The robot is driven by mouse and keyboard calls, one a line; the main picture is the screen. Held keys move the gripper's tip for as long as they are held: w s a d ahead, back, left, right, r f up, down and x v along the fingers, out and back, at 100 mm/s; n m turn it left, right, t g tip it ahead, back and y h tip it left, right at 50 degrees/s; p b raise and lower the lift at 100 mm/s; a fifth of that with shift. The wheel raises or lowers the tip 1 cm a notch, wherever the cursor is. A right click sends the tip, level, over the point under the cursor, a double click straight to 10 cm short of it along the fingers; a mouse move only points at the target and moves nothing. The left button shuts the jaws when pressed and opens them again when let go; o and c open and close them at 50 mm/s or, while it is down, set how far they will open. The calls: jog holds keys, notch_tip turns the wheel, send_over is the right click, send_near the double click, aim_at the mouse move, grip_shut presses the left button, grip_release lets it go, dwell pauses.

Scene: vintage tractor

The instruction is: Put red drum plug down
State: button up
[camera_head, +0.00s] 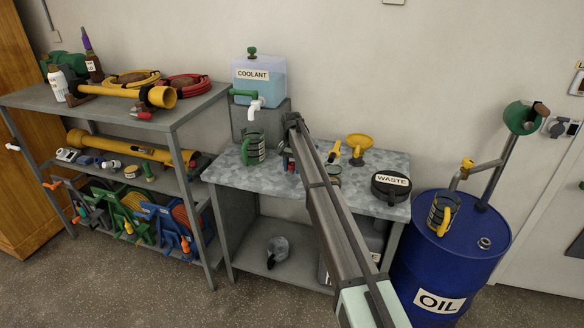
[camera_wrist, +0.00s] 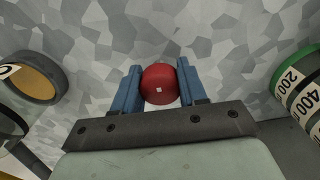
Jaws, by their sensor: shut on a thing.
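The red drum plug (camera_wrist: 159,84) is a round red knob with a small pale square mark on its face. My gripper (camera_wrist: 160,90) is shut on it, with one blue finger on each side. Below it in the wrist view is the grey mottled tabletop (camera_wrist: 225,35); I cannot tell whether the plug touches it. In the head view my gripper (camera_head: 287,161) is low over the same table, right of the green measuring jug (camera_head: 253,147). There the arm hides most of the gripper and the plug cannot be made out clearly.
A green-rimmed jug (camera_wrist: 302,88) is close on the right in the wrist view, and a dark-rimmed container (camera_wrist: 48,90) on the left. A yellow funnel (camera_head: 359,146), a black WASTE can (camera_head: 390,187) and the coolant tank (camera_head: 259,78) share the table. A blue oil drum (camera_head: 420,262) stands right.

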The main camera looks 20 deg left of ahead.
aim_at(292, 164)
jog(key=o, duration=0.8)
jog(key=shift+f, duration=0.1)
notch_tip(292, 164, up, 12)
jog(key=shift+r, duration=0.15)
dwell(0.5)
